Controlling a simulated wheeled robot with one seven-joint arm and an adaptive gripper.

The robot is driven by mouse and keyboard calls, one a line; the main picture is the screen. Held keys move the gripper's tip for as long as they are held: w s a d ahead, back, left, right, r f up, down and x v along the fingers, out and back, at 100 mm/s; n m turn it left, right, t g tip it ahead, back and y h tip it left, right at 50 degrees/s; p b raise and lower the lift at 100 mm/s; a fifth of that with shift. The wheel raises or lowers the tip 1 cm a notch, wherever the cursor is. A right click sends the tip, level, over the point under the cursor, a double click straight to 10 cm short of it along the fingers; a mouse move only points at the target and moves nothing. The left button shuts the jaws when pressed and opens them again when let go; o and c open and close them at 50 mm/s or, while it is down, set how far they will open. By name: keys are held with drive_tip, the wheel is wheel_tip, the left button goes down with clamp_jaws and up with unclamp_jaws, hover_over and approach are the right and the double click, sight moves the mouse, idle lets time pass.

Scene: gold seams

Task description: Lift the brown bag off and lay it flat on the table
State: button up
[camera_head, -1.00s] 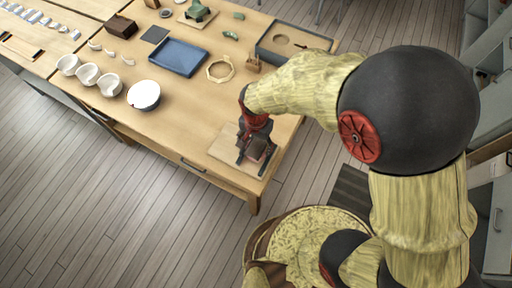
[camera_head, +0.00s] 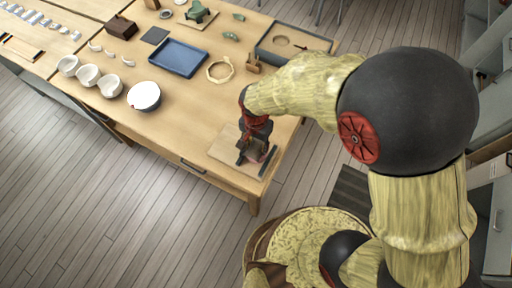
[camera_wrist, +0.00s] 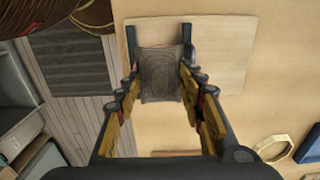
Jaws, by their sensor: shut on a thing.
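The brown bag (camera_wrist: 161,76) is between the two fingers of my gripper (camera_wrist: 158,42) in the wrist view, its wrinkled grey-brown face toward the camera. My gripper is shut on it from both sides. In the head view my gripper (camera_head: 254,151) is over a pale wooden board (camera_head: 227,150) at the table's near right corner, and the bag there is small, dark and partly hidden by the fingers. The board also shows in the wrist view (camera_wrist: 225,50) behind the bag. I cannot tell how far the bag is above the board.
The wooden table (camera_head: 185,125) is bare left of the board. A blue tray (camera_head: 178,58), a gold-coloured ring (camera_head: 220,70), several white bowls and a grey tray (camera_head: 265,48) stand farther back. The table's front and right edges are close to the board.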

drive_tip(key=shift+c, duration=1.2)
